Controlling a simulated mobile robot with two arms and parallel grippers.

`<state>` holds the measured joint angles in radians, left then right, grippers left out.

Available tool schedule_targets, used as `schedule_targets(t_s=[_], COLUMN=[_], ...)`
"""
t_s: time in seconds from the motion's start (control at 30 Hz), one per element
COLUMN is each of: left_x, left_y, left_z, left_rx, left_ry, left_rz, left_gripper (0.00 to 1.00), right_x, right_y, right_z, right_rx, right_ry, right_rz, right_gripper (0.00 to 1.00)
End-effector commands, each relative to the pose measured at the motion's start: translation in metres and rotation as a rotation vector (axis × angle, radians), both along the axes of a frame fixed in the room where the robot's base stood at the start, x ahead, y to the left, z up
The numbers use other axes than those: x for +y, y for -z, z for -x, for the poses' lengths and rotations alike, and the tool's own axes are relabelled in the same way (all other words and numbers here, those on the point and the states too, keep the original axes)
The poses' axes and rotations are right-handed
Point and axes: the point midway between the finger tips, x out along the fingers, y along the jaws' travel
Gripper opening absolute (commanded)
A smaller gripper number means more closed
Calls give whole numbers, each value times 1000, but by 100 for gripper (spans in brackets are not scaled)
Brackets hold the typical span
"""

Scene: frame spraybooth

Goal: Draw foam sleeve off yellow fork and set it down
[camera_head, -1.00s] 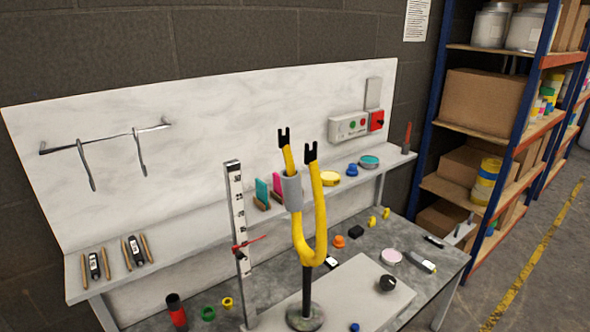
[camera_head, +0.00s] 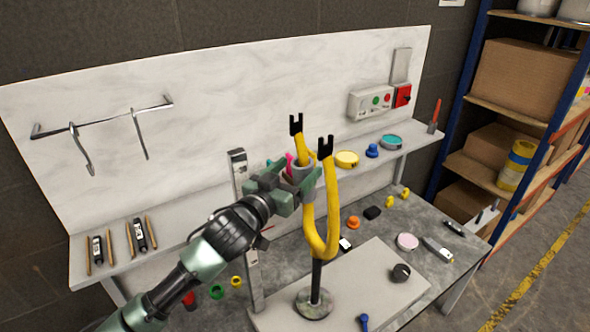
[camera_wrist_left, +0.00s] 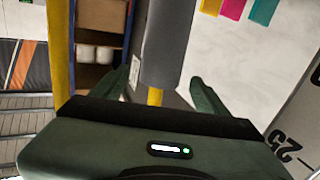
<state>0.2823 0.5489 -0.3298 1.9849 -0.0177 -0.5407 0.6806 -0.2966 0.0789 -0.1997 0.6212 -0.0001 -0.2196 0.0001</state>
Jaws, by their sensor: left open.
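The yellow fork (camera_head: 333,208) stands upright on a black post with a round base, its two legs tipped with black ends. The grey foam sleeve (camera_head: 298,172) is around the fork's left leg, mostly hidden by my left gripper in the head view. My left gripper (camera_head: 297,186) is open at the sleeve. In the left wrist view the sleeve (camera_wrist_left: 170,45) lies between the two spread fingers, with yellow leg showing below it. Visible gaps separate the fingers from the sleeve there. My right gripper is not in view.
A tall measuring scale (camera_head: 252,270) stands left of the fork, close to my left arm. A pale board (camera_head: 375,275) lies under the fork's base with a dark knob (camera_head: 401,273) on it. Small coloured caps and tools are scattered on the bench. A shelf (camera_head: 190,258) runs behind.

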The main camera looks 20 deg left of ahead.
Motion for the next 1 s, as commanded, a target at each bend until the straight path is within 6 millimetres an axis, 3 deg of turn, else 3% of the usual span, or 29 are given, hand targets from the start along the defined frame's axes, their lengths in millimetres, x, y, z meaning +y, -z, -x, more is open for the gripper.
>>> schedule_targets(t_s=[0.4, 0.8, 1.0], left_x=[-12, -13, -13], left_y=[-2, 1, 1], left_z=[-57, -65, -64], left_rx=[1, 2, 2], left_ry=[-2, -1, -1], left_rz=[0, -1, -1], left_gripper=[75, 75, 19], right_x=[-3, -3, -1], right_y=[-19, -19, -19], right_z=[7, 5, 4], right_rx=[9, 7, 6], right_ry=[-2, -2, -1], right_rz=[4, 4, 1], right_gripper=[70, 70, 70])
